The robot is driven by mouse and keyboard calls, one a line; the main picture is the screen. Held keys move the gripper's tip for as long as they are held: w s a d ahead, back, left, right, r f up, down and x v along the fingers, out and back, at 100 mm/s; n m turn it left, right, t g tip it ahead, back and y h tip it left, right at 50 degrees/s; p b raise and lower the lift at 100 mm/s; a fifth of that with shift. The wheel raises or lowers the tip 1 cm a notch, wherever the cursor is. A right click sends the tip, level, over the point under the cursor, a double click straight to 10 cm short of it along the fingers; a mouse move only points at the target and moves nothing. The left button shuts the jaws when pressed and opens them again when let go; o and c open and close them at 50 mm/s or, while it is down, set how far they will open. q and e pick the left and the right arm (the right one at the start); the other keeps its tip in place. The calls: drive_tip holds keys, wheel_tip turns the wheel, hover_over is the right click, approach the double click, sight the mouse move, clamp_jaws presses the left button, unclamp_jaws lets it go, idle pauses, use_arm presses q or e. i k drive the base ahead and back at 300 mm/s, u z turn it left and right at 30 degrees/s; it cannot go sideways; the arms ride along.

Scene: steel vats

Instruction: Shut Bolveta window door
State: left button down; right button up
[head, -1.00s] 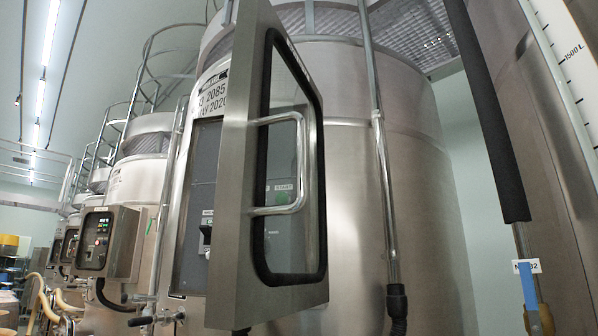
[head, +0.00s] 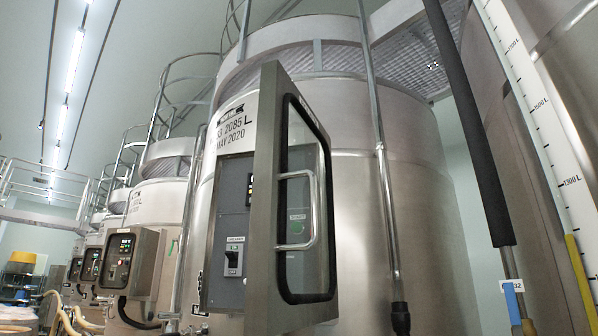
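The window door (head: 262,200) is a steel-framed door with a dark-edged window and a curved metal handle (head: 311,210). It stands open in the middle of the head view, swung out towards me from a grey control panel (head: 232,215) on the vat. The panel shows a switch and a small dark display, partly hidden behind the door frame. Through the door's window a green spot shows. Neither of my grippers is in view.
A large steel vat (head: 425,215) fills the middle and right behind the door. A vertical pipe (head: 386,200) runs down its front. A dark padded pole (head: 470,130) and a white litre scale (head: 545,120) stand at right. Smaller control boxes (head: 130,258) and more vats line the left.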

sight(271, 309)
drive_tip(key=k, duration=0.9)
drive_tip(key=u, duration=0.55)
drive_tip(key=i, duration=0.6)
drive_tip(key=z, duration=0.3)
